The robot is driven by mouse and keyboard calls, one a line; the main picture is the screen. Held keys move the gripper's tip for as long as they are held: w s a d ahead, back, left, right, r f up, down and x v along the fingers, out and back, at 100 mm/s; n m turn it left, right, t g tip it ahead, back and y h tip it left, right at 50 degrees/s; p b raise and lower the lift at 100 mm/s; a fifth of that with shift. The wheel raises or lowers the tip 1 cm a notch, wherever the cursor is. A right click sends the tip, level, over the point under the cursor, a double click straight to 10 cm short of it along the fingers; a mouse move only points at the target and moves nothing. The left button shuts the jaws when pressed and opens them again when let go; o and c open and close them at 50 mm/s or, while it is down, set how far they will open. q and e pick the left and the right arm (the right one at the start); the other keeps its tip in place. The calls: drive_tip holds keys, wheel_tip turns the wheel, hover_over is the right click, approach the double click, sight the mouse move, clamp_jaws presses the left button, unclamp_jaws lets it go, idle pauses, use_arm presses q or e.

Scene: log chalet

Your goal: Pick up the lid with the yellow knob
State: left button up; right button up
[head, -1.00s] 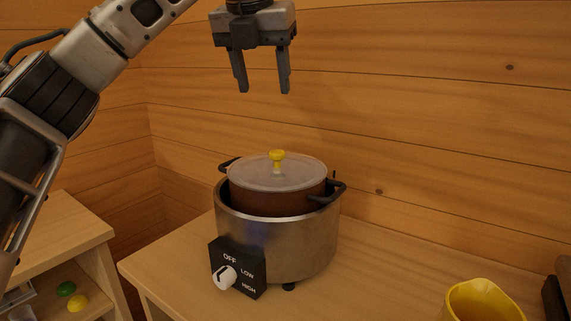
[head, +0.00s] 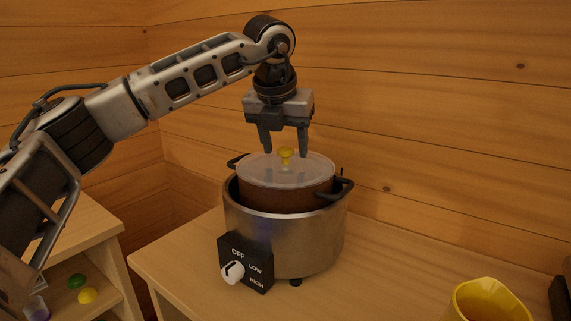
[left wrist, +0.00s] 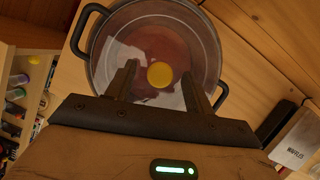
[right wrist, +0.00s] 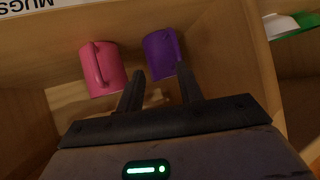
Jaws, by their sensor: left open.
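The lid (head: 262,167) is a clear round disc with a yellow knob (head: 286,154) at its centre. It lies on a brown pot with black handles, which sits inside a metal cooker (head: 285,236). My left gripper (head: 286,153) is open and points down just above the lid, with its fingers near the knob. In the left wrist view the yellow knob (left wrist: 160,75) shows between the two fingertips (left wrist: 160,76), apart from both. My right gripper (right wrist: 157,80) is not in the head view; in its wrist view its fingers are apart with nothing between them.
A yellow pitcher or mug (head: 488,301) stands at the front right of the wooden counter (head: 400,255). A shelf with small coloured items (head: 88,295) is at the lower left. The right wrist view shows a pink mug (right wrist: 102,68) and a purple mug (right wrist: 161,52).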

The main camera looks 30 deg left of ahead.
use_arm(q)
clamp_jaws()
